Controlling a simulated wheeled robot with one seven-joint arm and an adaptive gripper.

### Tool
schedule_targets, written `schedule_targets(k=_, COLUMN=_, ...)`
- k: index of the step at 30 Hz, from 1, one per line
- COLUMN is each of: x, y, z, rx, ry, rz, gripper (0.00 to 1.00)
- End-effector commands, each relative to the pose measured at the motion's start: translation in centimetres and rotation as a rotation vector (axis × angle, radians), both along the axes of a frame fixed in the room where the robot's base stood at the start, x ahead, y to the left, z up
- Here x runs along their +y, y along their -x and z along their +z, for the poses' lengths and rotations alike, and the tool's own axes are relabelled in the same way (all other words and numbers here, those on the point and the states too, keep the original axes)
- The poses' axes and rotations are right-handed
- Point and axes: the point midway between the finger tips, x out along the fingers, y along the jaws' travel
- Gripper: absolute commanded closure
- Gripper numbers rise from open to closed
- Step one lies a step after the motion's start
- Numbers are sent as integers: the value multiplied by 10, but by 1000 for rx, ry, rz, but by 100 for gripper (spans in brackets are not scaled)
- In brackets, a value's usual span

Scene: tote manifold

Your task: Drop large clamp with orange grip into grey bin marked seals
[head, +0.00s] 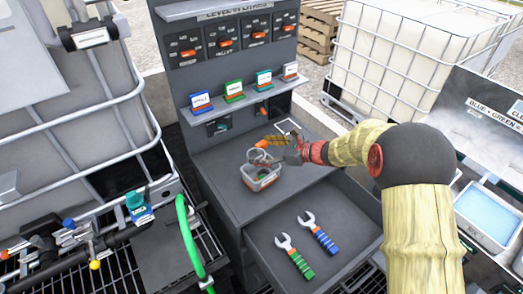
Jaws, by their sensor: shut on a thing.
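The large clamp shows its orange grip (262,144) on the dark worktop side of the unit, just above and behind the grey bin. My gripper (281,157) comes in from the right and is shut on the clamp, over the bin's far right part. The clamp's jaws are small and partly mixed with the gripper's dark fingers, so their exact pose is hard to tell. The small grey bin (264,185) stands on the worktop with an orange-red label on its front. Some thin ring-like shapes show at its opening; the label text is too small to read.
An open drawer (335,265) in front holds a green-handled wrench (295,257) and a blue-handled wrench (319,233). A shelf (243,98) with several small labelled boxes is behind. A green hose (190,238) and caged tank stand left. A blue-filled tray (489,214) is right.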

Motion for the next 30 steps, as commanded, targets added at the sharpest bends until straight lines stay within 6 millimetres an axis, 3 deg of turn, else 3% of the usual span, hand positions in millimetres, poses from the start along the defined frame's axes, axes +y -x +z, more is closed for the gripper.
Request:
schedule_targets(k=13, x=0, y=0, z=-33, rx=0, ry=0, rz=1, gripper=42)
schedule_targets(k=26, x=0, y=0, z=-38, rx=-1, ry=-1, rz=1, gripper=42)
schedule_targets(k=27, x=0, y=0, z=-38, rx=-1, ry=-1, rz=1, gripper=16)
schedule_targets(k=30, x=0, y=0, z=-38, rx=-1, ry=-1, rz=1, gripper=10)
